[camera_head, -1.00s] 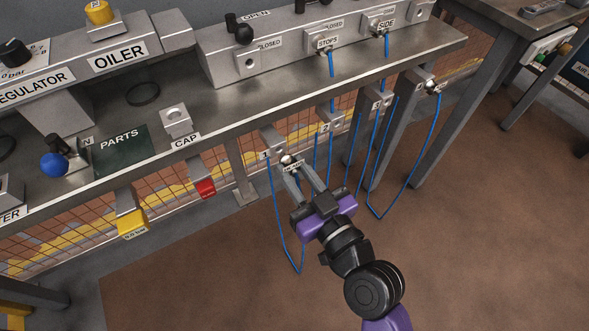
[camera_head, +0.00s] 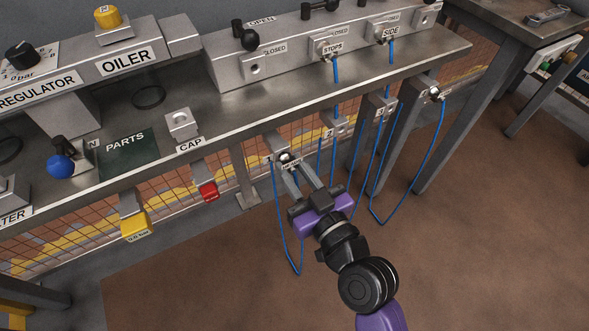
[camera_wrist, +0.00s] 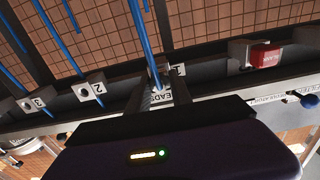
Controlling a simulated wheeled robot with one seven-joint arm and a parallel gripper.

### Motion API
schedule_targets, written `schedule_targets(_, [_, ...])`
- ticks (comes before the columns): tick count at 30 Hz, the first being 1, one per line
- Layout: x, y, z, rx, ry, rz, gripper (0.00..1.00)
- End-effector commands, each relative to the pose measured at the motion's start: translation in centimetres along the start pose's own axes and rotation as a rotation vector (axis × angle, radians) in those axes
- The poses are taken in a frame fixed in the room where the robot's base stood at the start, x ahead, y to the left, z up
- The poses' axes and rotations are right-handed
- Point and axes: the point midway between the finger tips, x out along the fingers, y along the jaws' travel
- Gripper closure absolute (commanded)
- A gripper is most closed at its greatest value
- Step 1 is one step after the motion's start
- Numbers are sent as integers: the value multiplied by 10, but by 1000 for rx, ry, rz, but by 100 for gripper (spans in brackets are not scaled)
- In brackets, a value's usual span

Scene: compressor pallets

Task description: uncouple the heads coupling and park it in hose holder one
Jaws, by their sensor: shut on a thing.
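The heads coupling (camera_head: 289,157) is a small metal fitting with a label and a blue hose (camera_head: 284,236) hanging in a loop below it. My gripper (camera_head: 295,168) is shut on it; the label reading HEADS (camera_wrist: 160,96) shows between the fingers in the wrist view. The coupling is at the front of hose holder one (camera_head: 275,146), a grey block under the bench edge. My fingers partly hide the contact, so I cannot tell whether it is fully seated. On the manifold, the leftmost port (camera_head: 256,69) is an empty hole.
Hose holder two (camera_head: 336,125) and holder three (camera_head: 381,106) are to the right, with blue hoses close by. The STOPS (camera_head: 332,47) and SIDE (camera_head: 391,31) couplings sit on the manifold. Floor in front is clear.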

Motion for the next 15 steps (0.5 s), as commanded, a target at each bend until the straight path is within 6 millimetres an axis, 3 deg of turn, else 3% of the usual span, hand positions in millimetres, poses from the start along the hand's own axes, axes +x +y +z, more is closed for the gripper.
schedule_targets(8, [7, 0, -1, 0, 1, 0, 100])
schedule_targets(9, [7, 0, -1, 0, 1, 0, 72])
schedule_targets(12, [7, 0, 0, 0, 1, 0, 52])
schedule_targets(15, [7, 0, 0, 0, 1, 0, 49])
